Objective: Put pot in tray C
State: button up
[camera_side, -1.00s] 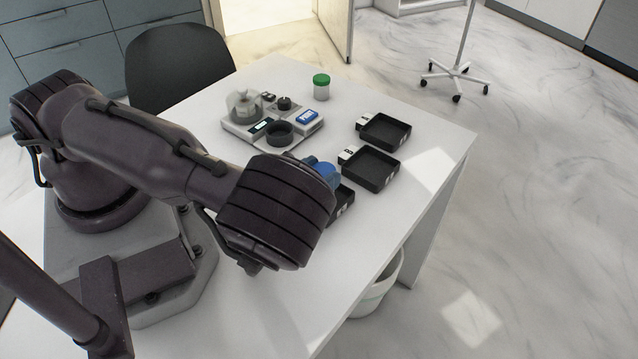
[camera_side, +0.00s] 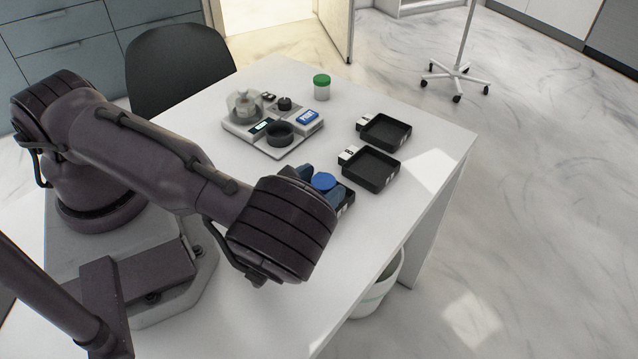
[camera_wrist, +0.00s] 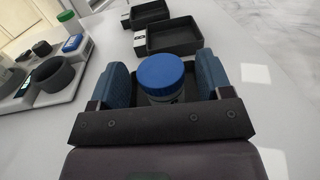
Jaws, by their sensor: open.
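A pot with a blue lid (camera_side: 323,181) and a pale body stands between my gripper's two blue fingers. The blue lid also shows in the wrist view (camera_wrist: 161,70), with the pot upright. My gripper (camera_wrist: 163,80) is open around it. The pot is at the nearest black tray (camera_side: 348,203), mostly hidden by my arm, fingers and the pot. Its letter cannot be read. Whether the pot rests on the tray floor is hidden.
Two empty black trays with white tags, a middle one (camera_side: 371,184) and a far one (camera_side: 397,132), lie beyond. A scale set (camera_side: 290,146) with a dark ring and a green-lidded pot (camera_side: 321,87) stand at the back. The table's right edge is close to the trays.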

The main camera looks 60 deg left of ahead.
jog(key=v, duration=0.3)
jog(key=shift+s+r, duration=0.15)
jog(key=s+a+r+n+g+y, duration=0.3)
jog(key=a+r+n+g+y, duration=0.15)
jog(key=r+n+g, duration=0.55)
jog(key=s+a+r+n+g+y, duration=0.3)
jog(key=a+r+n+g, duration=0.35)
jog(key=n, duration=0.65)
jog(key=s+d+r+n+t+h, duration=0.1)
jog(key=d+r+n+t+h, duration=0.1)
jog(key=r+h, duration=0.4)
jog(key=s+d+r+n+t+h, duration=0.2)
jog(key=d+r+n+h, duration=0.3)
jog(key=r, duration=0.4)
jog(key=n+t+h, duration=0.1)
jog(key=n, duration=0.1)
jog(key=shift+d+n+h, duration=0.2)
jog(key=shift+n+h, duration=0.1)
jog(key=shift+h, duration=0.05)
